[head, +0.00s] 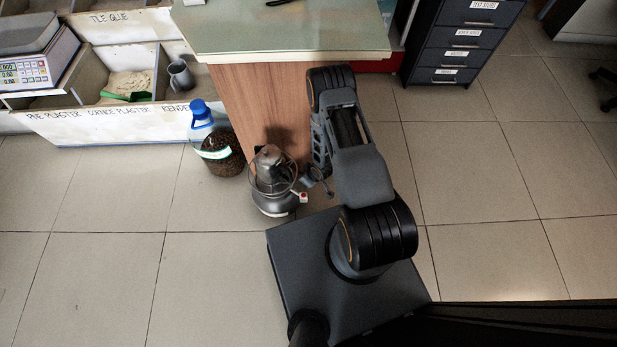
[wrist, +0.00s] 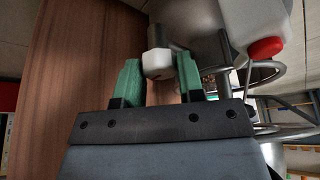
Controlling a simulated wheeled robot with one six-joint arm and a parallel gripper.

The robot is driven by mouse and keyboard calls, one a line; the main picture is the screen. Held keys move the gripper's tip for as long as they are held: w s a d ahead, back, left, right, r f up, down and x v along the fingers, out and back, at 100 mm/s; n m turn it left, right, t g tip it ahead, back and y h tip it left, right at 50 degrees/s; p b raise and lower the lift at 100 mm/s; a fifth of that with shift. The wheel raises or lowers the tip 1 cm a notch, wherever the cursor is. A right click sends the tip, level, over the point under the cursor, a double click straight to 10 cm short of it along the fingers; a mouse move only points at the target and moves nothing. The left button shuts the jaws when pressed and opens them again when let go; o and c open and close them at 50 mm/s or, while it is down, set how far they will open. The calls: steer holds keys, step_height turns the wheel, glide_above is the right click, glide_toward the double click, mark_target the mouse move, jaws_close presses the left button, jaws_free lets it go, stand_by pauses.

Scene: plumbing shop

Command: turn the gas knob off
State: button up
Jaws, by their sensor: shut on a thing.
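A metal gas heater (head: 272,182) with a round wire guard stands on the floor against the wooden counter. In the wrist view, a small white faceted knob (wrist: 157,61) sits on a short stem beside the heater's grey metal body (wrist: 200,22). My gripper (wrist: 158,70) has green fingertips, one on each side of the knob, and is shut on it. A white box with a red button (wrist: 265,48) is to the right of the knob. In the head view my arm hides most of my gripper, and the knob cannot be made out.
The wooden counter (head: 240,105) rises close to the heater and fills the left of the wrist view. A large bottle with a blue cap (head: 222,155) stands left of the heater. A drawer cabinet (head: 455,45) is at the back right. The tiled floor (head: 510,190) on the right is clear.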

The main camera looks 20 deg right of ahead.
steer(key=shift+m, duration=0.5)
steer(key=o, duration=0.9)
steer(key=shift+r, duration=0.1)
steer(key=p+v, duration=0.5)
steer(key=v, duration=0.8)
steer(key=shift+s+r, duration=0.25)
steer(key=shift+s, duration=0.05)
